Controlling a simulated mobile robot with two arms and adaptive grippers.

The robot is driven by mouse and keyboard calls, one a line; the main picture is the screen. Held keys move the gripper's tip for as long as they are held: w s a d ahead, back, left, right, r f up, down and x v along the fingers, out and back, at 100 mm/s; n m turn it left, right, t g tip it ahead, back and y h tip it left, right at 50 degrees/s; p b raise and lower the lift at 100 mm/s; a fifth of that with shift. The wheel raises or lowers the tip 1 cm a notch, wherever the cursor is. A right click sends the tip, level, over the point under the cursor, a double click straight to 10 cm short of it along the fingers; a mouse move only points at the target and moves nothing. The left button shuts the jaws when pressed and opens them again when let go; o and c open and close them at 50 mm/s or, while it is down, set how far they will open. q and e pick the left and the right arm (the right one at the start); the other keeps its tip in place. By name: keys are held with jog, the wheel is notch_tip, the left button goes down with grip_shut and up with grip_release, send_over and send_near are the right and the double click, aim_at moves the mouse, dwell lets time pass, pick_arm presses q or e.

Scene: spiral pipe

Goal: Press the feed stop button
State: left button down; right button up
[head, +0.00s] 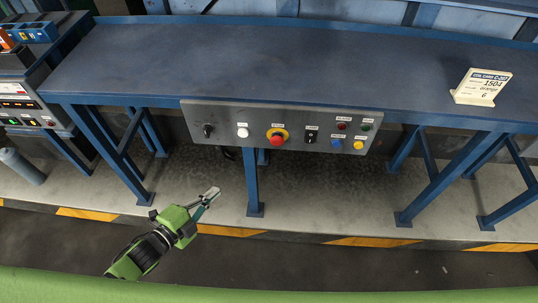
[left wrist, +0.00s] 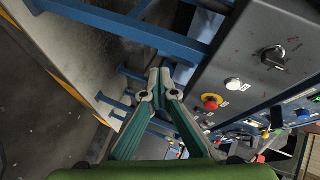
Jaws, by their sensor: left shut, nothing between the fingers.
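A grey control panel (head: 228,115) hangs on the front of the blue bench. It carries a black knob (head: 208,130), a white button (head: 243,132), a red mushroom button (head: 278,137) on a yellow ring, a black switch (head: 311,136), and small red (head: 342,125), green (head: 366,127), blue (head: 336,143) and yellow (head: 359,145) buttons. Their labels are too small to read. My left gripper (head: 213,193) is shut and empty, below and left of the panel, touching nothing. In the left wrist view its fingers (left wrist: 161,85) lie left of the mushroom button (left wrist: 211,102).
The blue bench (head: 250,60) has legs under the panel. A white sign card (head: 480,87) stands on its right end. A machine with lit displays (head: 18,104) and a grey cylinder (head: 20,166) are at left. The floor before the panel is clear.

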pick_arm(q)
jog(key=s+d+r+m+h, duration=0.2)
jog(key=d+r+m+h, duration=0.1)
jog(key=r, duration=0.3)
jog(key=s+d+r+m+h+b, duration=0.1)
jog(key=s+d+r+m+h, duration=0.1)
jog(key=d+r+m, duration=0.2)
notch_tip(320, 180, up, 4)
jog(key=shift+d+f+g+h, duration=0.2)
jog(key=shift+d+g+h, duration=0.15)
jog(key=shift+d, duration=0.65)
pick_arm(e)
jog(key=shift+w+d+f, duration=0.15)
jog(key=shift+d+f, duration=0.1)
jog(key=shift+f, duration=0.25)
jog(key=shift+w+d+f, duration=0.15)
jog(key=shift+d+f, duration=0.05)
jog(key=shift+f, duration=0.25)
pick_arm(q)
jog(key=p, duration=0.1)
send_near(281, 143)
jog(key=d, duration=0.4)
jog(key=w, duration=0.4)
jog(key=shift+d+p, duration=0.15)
jog(key=shift+p, duration=0.25)
pick_arm(e)
notch_tip(281, 143, up, 2)
jog(key=shift+r, duration=0.1)
pick_arm(q)
jog(key=shift+f, duration=0.1)
